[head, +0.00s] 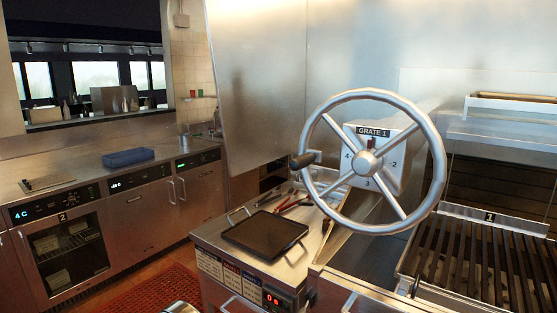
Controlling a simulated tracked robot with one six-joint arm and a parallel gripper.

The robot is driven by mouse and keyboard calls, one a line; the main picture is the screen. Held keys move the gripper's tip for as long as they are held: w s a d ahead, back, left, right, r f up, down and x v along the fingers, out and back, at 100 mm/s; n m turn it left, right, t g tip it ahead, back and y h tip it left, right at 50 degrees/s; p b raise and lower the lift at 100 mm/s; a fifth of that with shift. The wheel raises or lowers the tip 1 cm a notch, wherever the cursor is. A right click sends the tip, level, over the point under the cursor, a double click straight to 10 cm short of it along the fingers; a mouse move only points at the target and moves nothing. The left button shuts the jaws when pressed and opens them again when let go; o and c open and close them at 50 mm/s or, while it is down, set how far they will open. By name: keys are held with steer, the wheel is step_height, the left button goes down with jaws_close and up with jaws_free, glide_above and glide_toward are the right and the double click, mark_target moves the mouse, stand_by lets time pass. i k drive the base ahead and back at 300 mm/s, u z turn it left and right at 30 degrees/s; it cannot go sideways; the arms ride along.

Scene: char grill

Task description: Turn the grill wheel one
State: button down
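The grill wheel (368,161) is a large silver hand wheel with several spokes. It stands upright at right of centre in the head view. A dark handle (303,160) sticks out from its left rim. Behind the hub is a pale dial box (394,144) labelled "GRATE 1", with 4 at left, 2 at right and 3 below. A small red mark (370,143) shows just above the hub. The grate (470,262), with dark bars and a "1" plate, lies to the right below the wheel. My gripper is not in view.
A counter left of the wheel holds a black two-handled pan (264,234) and red-handled tools (290,204). Its front has a red "0 s" display (272,299). A blue tray (129,157) sits on the far-left counter. A red floor mat (130,292) lies between the counters.

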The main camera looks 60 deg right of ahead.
mark_target(366, 162)
steer(key=z, duration=1.3)
steer(key=i, duration=0.45)
steer(key=z, duration=0.45)
steer(key=k, duration=0.2)
